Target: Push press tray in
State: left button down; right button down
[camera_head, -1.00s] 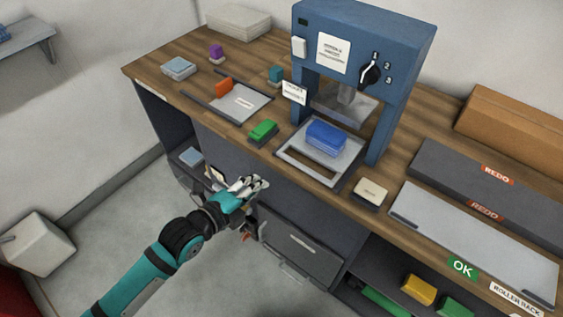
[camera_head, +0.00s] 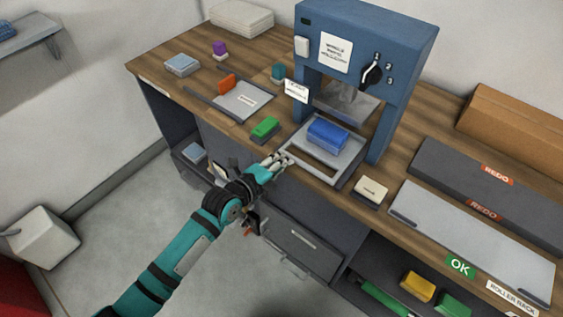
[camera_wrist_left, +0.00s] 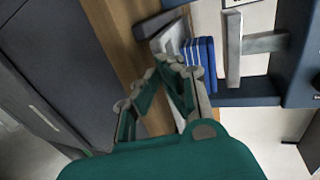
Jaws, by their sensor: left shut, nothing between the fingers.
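The grey press tray (camera_head: 313,165) sticks out at the front of the blue press (camera_head: 372,30), with a blue block (camera_head: 327,135) on it. The press plate (camera_head: 345,103) hangs above and behind the block. My left gripper (camera_head: 284,158) is shut and empty, with its fingertips at the tray's front left edge; I cannot tell whether they touch. In the left wrist view the fingers (camera_wrist_left: 172,62) point at the tray (camera_wrist_left: 172,40), and the blue block (camera_wrist_left: 200,60) lies beyond them. My right gripper is not in view.
A green block (camera_head: 265,127) sits just left of the tray and a cream block (camera_head: 370,190) just right of it. Drawers (camera_head: 300,240) lie below the wooden counter.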

aim_at(300, 145)
pick_arm(q)
jog(key=w+d+b, duration=0.1)
jog(key=w, duration=0.1)
jog(key=w+d+b, duration=0.1)
jog(key=w+d, duration=0.1)
jog(key=w+d+b, duration=0.1)
jog(key=w, duration=0.1)
jog(key=shift+w+d+f, duration=0.1)
jog(key=shift+d+f, duration=0.05)
jog(key=shift+d, duration=0.1)
jog(key=shift+r, duration=0.25)
